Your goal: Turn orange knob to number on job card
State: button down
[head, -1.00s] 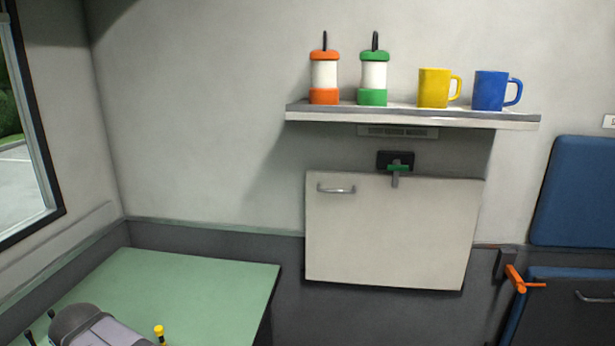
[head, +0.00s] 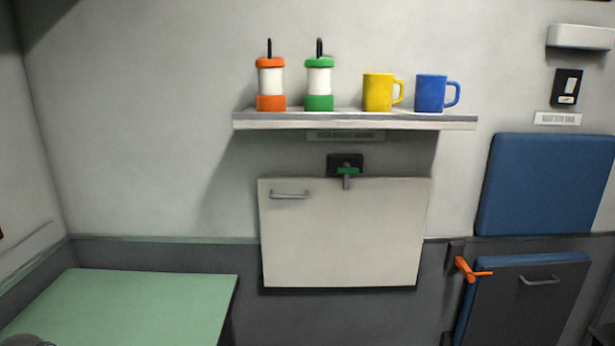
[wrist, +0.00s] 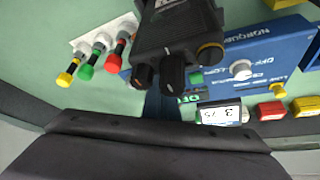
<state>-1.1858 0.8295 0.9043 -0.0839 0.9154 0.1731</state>
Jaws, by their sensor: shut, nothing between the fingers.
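The wrist view looks down on a green surface. My gripper (wrist: 158,125) is the dark shape along the bottom, shut and empty, apart from the controls. I cannot tell whether that is the orange knob. A white display or card (wrist: 219,115) reads about "3 75"; I cannot tell whether it is the job card. The head view shows neither my gripper nor a job card.
A black radio-like box (wrist: 178,32) with knobs overlaps the blue unit. Yellow, green and red tipped plugs (wrist: 93,55) stand left. The head view shows a mostly bare green table (head: 130,300), a shelf (head: 350,121) and an orange lever (head: 466,268).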

jog(key=shift+s+a+r+p, duration=0.2)
jog(key=shift+s+a+p, duration=0.4)
jog(key=shift+p, duration=1.45)
jog(key=shift+s+d+f, duration=0.15)
jog(key=shift+d, duration=0.1)
jog(key=shift+s+d+b, duration=0.2)
jog(key=shift+d+b, duration=0.05)
jog(key=shift+b, duration=0.15)
notch_tip(320, 180, up, 6)
jog(key=p, duration=0.6)
